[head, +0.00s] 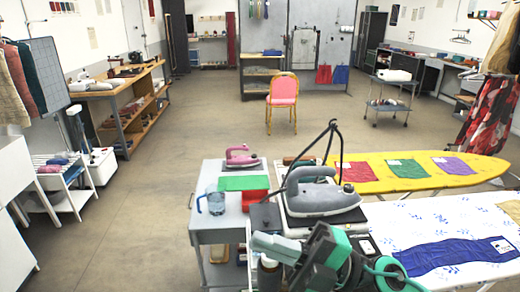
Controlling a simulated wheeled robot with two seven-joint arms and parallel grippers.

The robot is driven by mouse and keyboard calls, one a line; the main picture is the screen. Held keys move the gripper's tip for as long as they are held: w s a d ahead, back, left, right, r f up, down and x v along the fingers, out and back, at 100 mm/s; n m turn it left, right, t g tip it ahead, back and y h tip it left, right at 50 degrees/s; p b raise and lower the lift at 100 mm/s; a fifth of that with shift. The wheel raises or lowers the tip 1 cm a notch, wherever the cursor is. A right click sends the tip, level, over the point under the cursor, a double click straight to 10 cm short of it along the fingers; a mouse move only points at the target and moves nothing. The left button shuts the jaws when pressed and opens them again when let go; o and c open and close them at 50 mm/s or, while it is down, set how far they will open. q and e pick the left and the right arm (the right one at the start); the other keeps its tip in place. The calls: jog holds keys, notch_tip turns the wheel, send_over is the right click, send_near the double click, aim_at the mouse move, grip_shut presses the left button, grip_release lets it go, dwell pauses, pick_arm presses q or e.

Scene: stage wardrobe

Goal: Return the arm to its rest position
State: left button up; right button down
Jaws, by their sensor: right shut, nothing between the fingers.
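My right arm comes in at the bottom centre, dark grey with green parts. Its right gripper (268,246) points left, in front of the steam iron station and over the near edge of the grey cart. The gripper is shut and empty. My left gripper is not in view. The arm hides part of the cart's front and the lower edge of the iron's base.
A yellow ironing board (455,168) and a white board (400,212) lie right.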

jog(key=w+d+f+m+t+h, duration=0.2)
jog(key=w+d+m+t+h, duration=0.25)
jog(key=m+t, duration=0.5)
jog(key=w+d+f+m+t+h, duration=0.2)
jog(key=w+d+m+t+h, duration=0.3)
jog(key=m+t, duration=0.4)
jog(key=s+d+f+m+g+h, duration=0.1)
jog(key=d+f+m+g+h, duration=0.35)
jog(key=f, duration=0.45)
jog(key=s+d+f+m+g+h, duration=0.1)
jog(key=d+f+m+h, duration=0.3)
jog(key=f+m+h, duration=0.35)
jog(key=s+d+f+g, duration=0.3)
jog(key=s+f+g, duration=0.9)
jog(key=s+f, duration=0.75)
notch_tip(320, 180, down, 28)
jog(key=s+d+f+g, duration=0.1)
jog(key=s+d+f, duration=0.1)
jog(key=s+f, duration=0.8)
jog(key=s+d+f+g+h, duration=0.1)
jog(key=s+f, duration=0.9)
jog(key=f, duration=0.1)
jog(key=shift+d+f, duration=0.35)
jog(key=shift+d, duration=0.05)
